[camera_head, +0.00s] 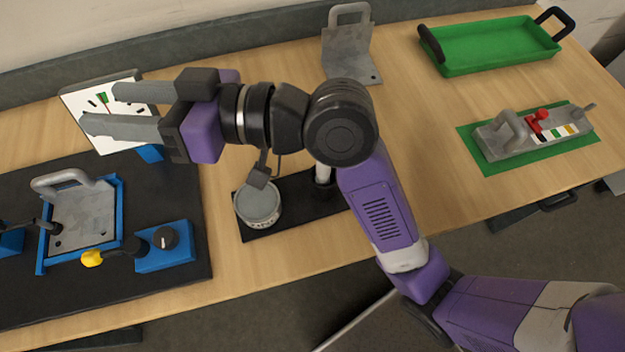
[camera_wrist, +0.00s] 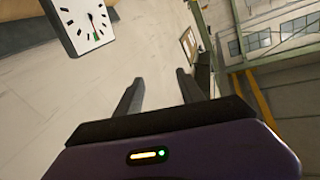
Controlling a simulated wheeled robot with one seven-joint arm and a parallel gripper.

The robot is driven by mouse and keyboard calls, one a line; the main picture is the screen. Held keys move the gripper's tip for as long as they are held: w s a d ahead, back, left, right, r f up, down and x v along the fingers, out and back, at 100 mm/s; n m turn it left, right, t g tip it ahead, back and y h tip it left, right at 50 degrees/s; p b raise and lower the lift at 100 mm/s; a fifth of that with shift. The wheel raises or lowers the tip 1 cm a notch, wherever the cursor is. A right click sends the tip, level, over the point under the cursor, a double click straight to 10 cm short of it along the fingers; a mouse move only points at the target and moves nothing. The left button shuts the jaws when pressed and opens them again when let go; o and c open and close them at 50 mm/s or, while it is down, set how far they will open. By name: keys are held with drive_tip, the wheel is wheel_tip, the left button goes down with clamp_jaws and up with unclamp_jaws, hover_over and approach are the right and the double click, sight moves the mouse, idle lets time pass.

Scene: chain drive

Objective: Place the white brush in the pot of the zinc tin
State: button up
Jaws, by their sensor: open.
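The zinc tin (camera_head: 258,208), a round grey can with a pale lettered side, stands at the left end of a black base on the table in the head view. A short white upright piece (camera_head: 322,173) stands in a dark holder at the base's right part, partly hidden by my arm; I cannot tell for sure whether it is the white brush. My gripper (camera_head: 100,108) is open and empty, high up and left of the tin, pointing left. In the wrist view its two fingers (camera_wrist: 158,78) are apart with nothing between them.
A white dial clock (camera_head: 105,138) is behind my gripper. A black mat (camera_head: 150,285) with blue fixtures fills the left. A grey bracket (camera_head: 350,58), a green tray (camera_head: 490,45) and a grey fixture on a green plate (camera_head: 535,135) stand right. Bare table lies between.

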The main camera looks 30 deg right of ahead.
drive_tip(key=s+d+f+m+t+h, duration=0.2)
drive_tip(key=s+d+f+m+h, duration=0.3)
drive_tip(key=f, duration=0.3)
drive_tip(key=s+d+f+m+t+h, duration=0.35)
drive_tip(key=d+f+m+h, duration=0.2)
drive_tip(key=d+f, duration=0.2)
drive_tip(key=s+d+f+n+g+h, duration=0.1)
drive_tip(key=s+d, duration=0.4)
drive_tip(key=s, duration=0.6)
drive_tip(key=s+d+f+n+g+h, duration=0.1)
drive_tip(key=s+d+f, duration=0.3)
drive_tip(key=s, duration=0.6)
drive_tip(key=shift+s+d+n+h, duration=0.4)
drive_tip(key=shift+d+n+h, duration=0.05)
drive_tip(key=shift+n+h, duration=0.2)
